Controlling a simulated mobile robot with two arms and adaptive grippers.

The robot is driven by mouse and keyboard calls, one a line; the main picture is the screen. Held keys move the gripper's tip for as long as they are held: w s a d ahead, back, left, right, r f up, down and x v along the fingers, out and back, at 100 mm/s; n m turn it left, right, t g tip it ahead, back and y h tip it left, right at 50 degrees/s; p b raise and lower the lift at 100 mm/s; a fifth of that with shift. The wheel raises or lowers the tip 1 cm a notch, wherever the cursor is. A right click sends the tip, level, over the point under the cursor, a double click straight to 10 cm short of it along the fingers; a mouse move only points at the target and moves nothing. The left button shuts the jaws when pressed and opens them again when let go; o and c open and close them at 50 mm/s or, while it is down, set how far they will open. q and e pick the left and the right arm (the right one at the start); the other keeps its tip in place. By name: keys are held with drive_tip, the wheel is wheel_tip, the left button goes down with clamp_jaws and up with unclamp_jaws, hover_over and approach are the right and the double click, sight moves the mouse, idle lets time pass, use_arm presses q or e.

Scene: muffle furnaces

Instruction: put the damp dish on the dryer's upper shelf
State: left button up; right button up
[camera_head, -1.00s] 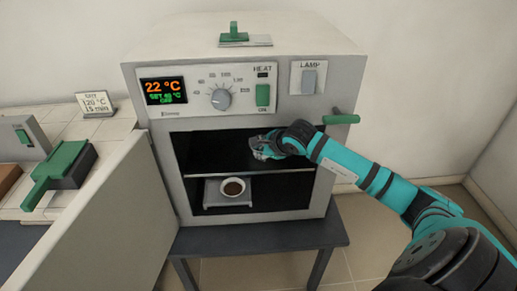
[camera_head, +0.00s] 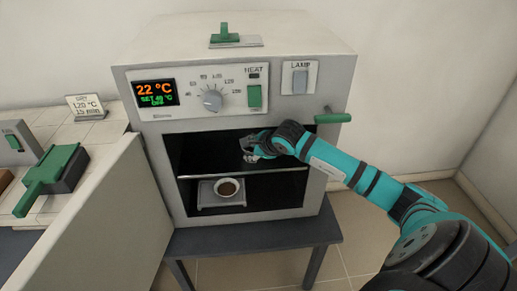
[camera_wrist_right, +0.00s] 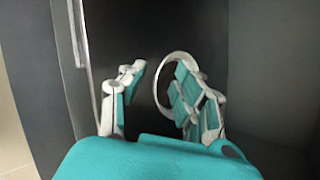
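A white dish (camera_head: 228,188) with dark brown contents sits upright on a grey platform (camera_head: 208,200) on the dryer's lower level. The dryer (camera_head: 235,88) stands open. Its upper shelf (camera_head: 210,174) shows as a dark plate with a bright front edge. My right gripper (camera_head: 250,150) is inside, above the upper shelf. In the right wrist view my right gripper (camera_wrist_right: 155,85) has its fingers apart, with nothing clearly clamped. A pale ring (camera_wrist_right: 160,62) lies beyond them, partly behind the right-hand finger; I cannot tell if it is a rim or a mark. My left gripper is out of view.
The open door (camera_head: 105,220) stands out at the left. A green handle (camera_head: 333,117) sticks out at the dryer's right. A sign (camera_head: 86,106) and a green-handled device (camera_head: 52,178) stand on the left counter. The dryer rests on a dark table (camera_head: 255,236).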

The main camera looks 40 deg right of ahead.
drive_tip(key=shift+s+r, duration=0.3)
drive_tip(key=shift+s, duration=0.05)
drive_tip(key=s+b, duration=0.2)
drive_tip(key=s, duration=1)
drive_tip(key=shift+r, duration=0.15)
drive_tip(key=shift+s, duration=0.1)
